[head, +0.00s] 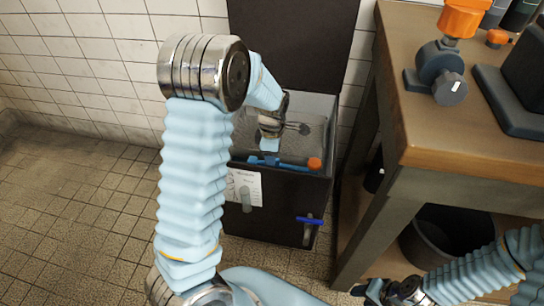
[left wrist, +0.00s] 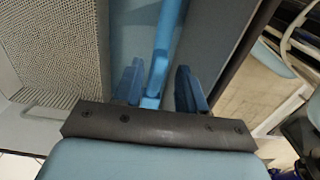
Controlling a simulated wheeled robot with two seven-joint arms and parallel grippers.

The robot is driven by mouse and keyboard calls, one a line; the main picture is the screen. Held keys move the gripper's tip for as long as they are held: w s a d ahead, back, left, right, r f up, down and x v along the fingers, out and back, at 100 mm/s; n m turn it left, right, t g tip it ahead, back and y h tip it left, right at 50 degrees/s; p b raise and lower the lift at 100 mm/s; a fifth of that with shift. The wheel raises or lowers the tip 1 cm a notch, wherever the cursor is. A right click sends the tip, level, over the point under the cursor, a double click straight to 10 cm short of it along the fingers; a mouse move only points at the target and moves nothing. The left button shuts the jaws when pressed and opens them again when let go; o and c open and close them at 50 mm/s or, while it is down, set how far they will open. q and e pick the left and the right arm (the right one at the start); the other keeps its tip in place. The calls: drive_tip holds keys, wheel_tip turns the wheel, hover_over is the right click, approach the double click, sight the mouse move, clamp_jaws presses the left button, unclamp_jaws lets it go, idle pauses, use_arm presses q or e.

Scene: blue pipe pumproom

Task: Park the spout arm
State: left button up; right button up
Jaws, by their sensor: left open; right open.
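The spout arm appears to be the thin blue bar with an orange end (head: 294,163), lying across the front part of the open dark tank (head: 272,190). My left gripper (head: 268,142) reaches down into the tank, just behind the bar in the head view; my arm hides part of it. In the left wrist view, my left gripper (left wrist: 158,82) is open, and a blue bar (left wrist: 168,35) runs between its two blue fingers. I cannot tell whether they touch it. My right gripper (head: 378,292) is open, low at the bottom right, away from the tank.
The tank's dark lid (head: 290,45) stands raised against the tiled wall. A blue-handled tap (head: 310,220) sticks out at the tank's front. A wooden workbench (head: 430,135) with a grey and orange fitting (head: 440,70) stands at right, a black bin (head: 440,235) under it. Floor is clear at left.

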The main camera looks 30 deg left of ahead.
use_arm(q)
drive_tip(key=shift+r, duration=0.1)
wheel_tip(320, 180, up, 14)
drive_tip(key=p, duration=0.1)
drive_tip(key=shift+f, duration=0.2)
drive_tip(key=shift+s, duration=0.1)
idle(0.4)
